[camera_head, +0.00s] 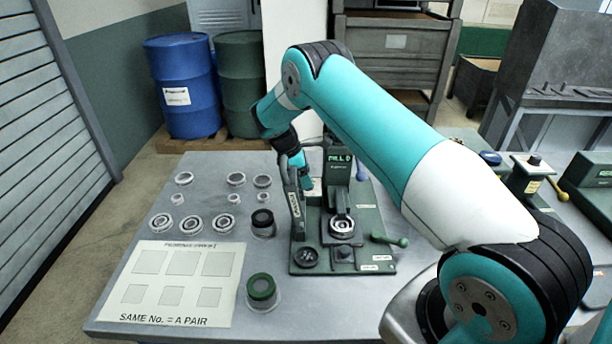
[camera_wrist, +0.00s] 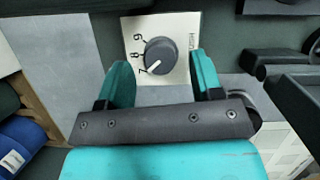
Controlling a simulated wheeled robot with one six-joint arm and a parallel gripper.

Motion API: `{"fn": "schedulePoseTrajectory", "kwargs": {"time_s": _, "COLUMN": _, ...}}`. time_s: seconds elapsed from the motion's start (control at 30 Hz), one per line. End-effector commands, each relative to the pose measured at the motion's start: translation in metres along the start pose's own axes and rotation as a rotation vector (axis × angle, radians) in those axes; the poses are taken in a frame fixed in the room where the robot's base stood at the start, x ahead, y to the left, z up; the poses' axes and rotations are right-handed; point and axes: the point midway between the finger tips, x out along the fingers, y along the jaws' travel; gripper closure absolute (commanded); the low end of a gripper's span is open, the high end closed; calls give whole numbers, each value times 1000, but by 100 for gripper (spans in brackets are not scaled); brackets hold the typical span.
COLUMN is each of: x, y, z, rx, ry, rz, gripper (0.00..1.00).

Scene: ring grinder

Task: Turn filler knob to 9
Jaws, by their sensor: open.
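The filler knob (camera_wrist: 160,54) is a dark round knob on a white plate (camera_wrist: 183,30) in the wrist view. Its white pointer line is aimed down-left, at the printed 7. An 8 and what reads as a 9 stand above the 7, left of the knob. My gripper (camera_wrist: 163,80) is open, its two teal fingers apart to the lower left and lower right of the knob, with nothing between them. I cannot tell how far they are from the plate. In the head view my gripper (camera_head: 302,166) is beside the green machine marked FILL (camera_head: 339,162); the knob cannot be made out there.
The machine's green base (camera_head: 318,262) holds a ring seat (camera_head: 341,226) and a green-tipped lever (camera_head: 390,239). Several metal rings (camera_head: 190,224), a black-topped jar (camera_head: 263,222), a green-topped jar (camera_head: 262,290) and a printed sheet (camera_head: 170,284) lie left on the grey table.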

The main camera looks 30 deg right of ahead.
Motion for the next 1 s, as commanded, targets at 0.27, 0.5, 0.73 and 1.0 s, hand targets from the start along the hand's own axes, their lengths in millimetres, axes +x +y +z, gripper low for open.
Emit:
{"fn": "schedulePoseTrajectory", "kwargs": {"time_s": 0.27, "x": 15, "y": 0, "z": 0, "rx": 1, "ry": 1, "rz": 1, "gripper": 40}}
{"fn": "schedulePoseTrajectory", "kwargs": {"time_s": 0.5, "x": 15, "y": 0, "z": 0, "rx": 0, "ry": 0, "rz": 1, "gripper": 49}}
{"fn": "schedulePoseTrajectory", "kwargs": {"time_s": 0.73, "x": 15, "y": 0, "z": 0, "rx": 0, "ry": 0, "rz": 1, "gripper": 89}}
{"fn": "schedulePoseTrajectory", "kwargs": {"time_s": 1.0, "x": 16, "y": 0, "z": -1, "rx": 25, "ry": 0, "rz": -10, "gripper": 89}}
